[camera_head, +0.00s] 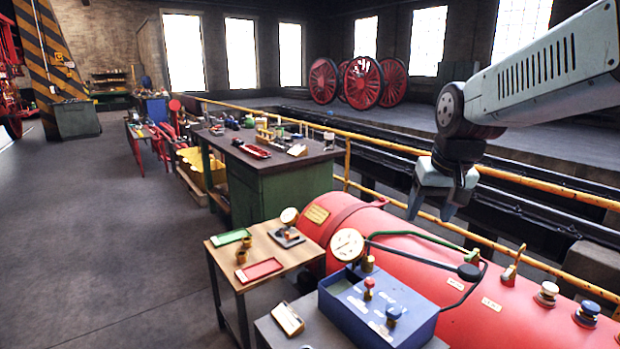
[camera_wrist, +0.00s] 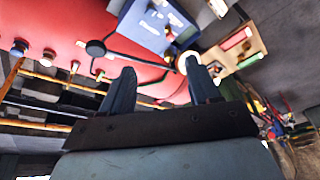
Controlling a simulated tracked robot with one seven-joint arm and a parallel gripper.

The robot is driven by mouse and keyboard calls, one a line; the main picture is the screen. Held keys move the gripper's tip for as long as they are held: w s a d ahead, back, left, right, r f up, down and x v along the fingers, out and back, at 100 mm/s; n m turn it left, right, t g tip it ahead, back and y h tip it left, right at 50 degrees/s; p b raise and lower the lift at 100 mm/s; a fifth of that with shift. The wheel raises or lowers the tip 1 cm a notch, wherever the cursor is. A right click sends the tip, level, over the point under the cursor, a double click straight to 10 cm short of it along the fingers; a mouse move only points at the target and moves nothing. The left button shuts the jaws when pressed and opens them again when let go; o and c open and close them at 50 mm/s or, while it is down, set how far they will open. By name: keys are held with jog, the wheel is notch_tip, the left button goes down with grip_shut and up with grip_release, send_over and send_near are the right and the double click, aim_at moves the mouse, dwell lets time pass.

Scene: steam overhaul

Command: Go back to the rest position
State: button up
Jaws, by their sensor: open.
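My gripper (camera_head: 432,208) hangs at the end of my raised arm, pointing down, in the right half of the head view. It is above and behind the red boiler (camera_head: 405,262), apart from it. Its two fingers stand apart with nothing between them. In the wrist view my gripper (camera_wrist: 163,88) also shows two separate fingers, with the red boiler (camera_wrist: 60,22) beyond them.
A small wooden table (camera_head: 225,260) holds a green tray (camera_head: 231,237) and a red tray (camera_head: 259,271). Yellow railing (camera_head: 400,150) runs behind. The floor (camera_head: 90,230) at left is clear.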

jog(key=s+t, duration=0.1)
jog(key=s, duration=1.1)
jog(key=shift+d+r+n+t, duration=0.25)
jog(key=shift+r+n+t, duration=0.05)
jog(key=shift+r, duration=0.05)
